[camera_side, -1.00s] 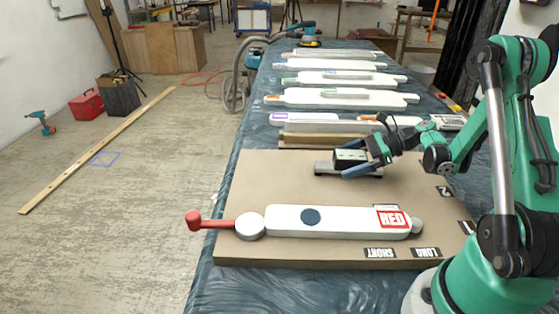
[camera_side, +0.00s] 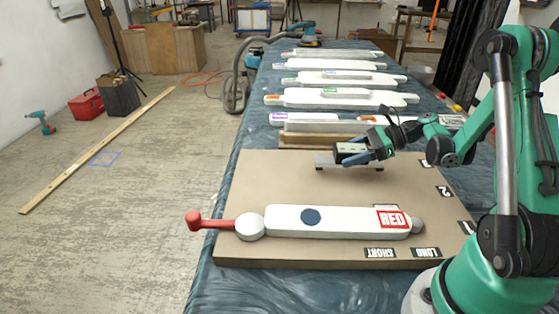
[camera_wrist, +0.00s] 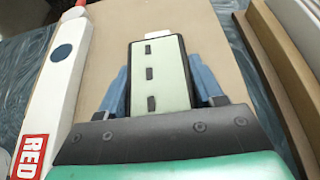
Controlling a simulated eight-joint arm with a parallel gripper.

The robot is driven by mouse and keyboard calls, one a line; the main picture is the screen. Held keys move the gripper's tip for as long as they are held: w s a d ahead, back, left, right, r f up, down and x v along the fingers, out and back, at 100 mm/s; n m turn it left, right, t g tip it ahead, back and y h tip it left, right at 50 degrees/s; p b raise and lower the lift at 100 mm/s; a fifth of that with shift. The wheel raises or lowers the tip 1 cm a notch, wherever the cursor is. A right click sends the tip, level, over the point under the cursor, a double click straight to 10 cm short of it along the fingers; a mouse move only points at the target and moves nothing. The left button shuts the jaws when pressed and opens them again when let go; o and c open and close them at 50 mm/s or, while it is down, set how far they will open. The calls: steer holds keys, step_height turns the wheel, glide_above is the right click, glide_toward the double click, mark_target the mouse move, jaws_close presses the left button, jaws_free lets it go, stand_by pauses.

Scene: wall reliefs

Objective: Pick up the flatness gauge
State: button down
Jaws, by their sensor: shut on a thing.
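The flatness gauge (camera_side: 347,151) has a dark box with a pale green top and a light grey bar with short feet beneath it. My gripper (camera_side: 366,153) is shut on the box, with one blue finger on each side. The gauge appears slightly above the brown board (camera_side: 280,180), its bar roughly level. In the wrist view, the pale green top of the gauge (camera_wrist: 160,75) with dark slots sits between the blue fingers of my gripper (camera_wrist: 160,90). A light bar end shows beyond the box. The rest of the bar is hidden there.
A long white relief piece marked RED (camera_side: 345,219) lies across the front of the board, with a red arm (camera_side: 205,221) past the left edge. A wooden strip (camera_side: 318,140) and several other white pieces lie behind. The board between gauge and red piece is clear.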

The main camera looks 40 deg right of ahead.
mark_target(352, 148)
step_height(352, 148, up, 18)
steer(key=f, duration=0.1)
steer(key=w+a+f+m+t+h, duration=0.1)
steer(key=w+a+m, duration=0.15)
steer(key=a, duration=0.55)
steer(key=w+a+f+m+t+h, duration=0.1)
steer(key=w+a+f+h, duration=0.1)
steer(key=w+a, duration=0.35)
step_height(352, 148, up, 7)
steer(key=a+m+t+h, duration=0.1)
steer(key=m+h, duration=0.1)
steer(key=shift+s+a+r, duration=0.15)
steer(key=shift+a+r, duration=0.05)
steer(key=shift+a, duration=0.1)
stand_by(0.9)
